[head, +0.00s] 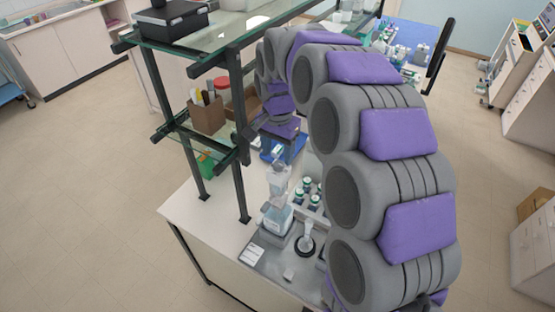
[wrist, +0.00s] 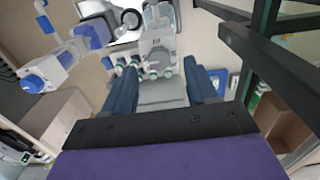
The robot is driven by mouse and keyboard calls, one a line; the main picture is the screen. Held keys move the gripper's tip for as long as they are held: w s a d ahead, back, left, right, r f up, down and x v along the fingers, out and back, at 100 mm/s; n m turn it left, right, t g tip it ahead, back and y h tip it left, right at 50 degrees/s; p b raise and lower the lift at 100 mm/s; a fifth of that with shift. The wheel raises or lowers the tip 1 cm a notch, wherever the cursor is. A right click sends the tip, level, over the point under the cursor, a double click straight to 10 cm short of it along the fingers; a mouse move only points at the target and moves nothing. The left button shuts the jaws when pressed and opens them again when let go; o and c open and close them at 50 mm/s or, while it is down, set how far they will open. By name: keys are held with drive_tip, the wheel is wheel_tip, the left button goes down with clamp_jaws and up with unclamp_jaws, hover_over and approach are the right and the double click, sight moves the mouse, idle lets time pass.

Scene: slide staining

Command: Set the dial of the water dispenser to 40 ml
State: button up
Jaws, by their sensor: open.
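The water dispenser (head: 278,216) is a clear bottle with a pale pump head, upright on the bench near the tray. In the wrist view the dispenser (wrist: 158,42) shows beyond the fingertips, roughly centred between them. Its dial and setting are too small to read. My gripper (head: 282,160) is behind and above the dispenser in the head view, its fingers pointing toward it. In the wrist view my gripper (wrist: 160,66) has its two blue fingers spread apart with nothing held. I cannot tell the exact gap to the dispenser.
Several green-capped bottles (head: 308,196) stand right of the dispenser. A grey tray (head: 268,264) and a black-based stand (head: 305,246) are in front. A glass shelf on dark posts (head: 241,190) rises close left of my arm. A brown box (head: 207,117) sits on its lower level.

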sight(279, 165)
drive_tip(key=shift+f, duration=1.95)
drive_tip(key=c, duration=1.1)
drive_tip(key=shift+o, duration=0.2)
drive_tip(key=shift+n, duration=0.4)
drive_tip(key=n, duration=0.3)
drive_tip(key=shift+n, duration=0.3)
drive_tip(key=shift+d+n+p, duration=0.1)
drive_tip(key=shift+n+p, duration=0.4)
drive_tip(key=shift+n, duration=1.7)
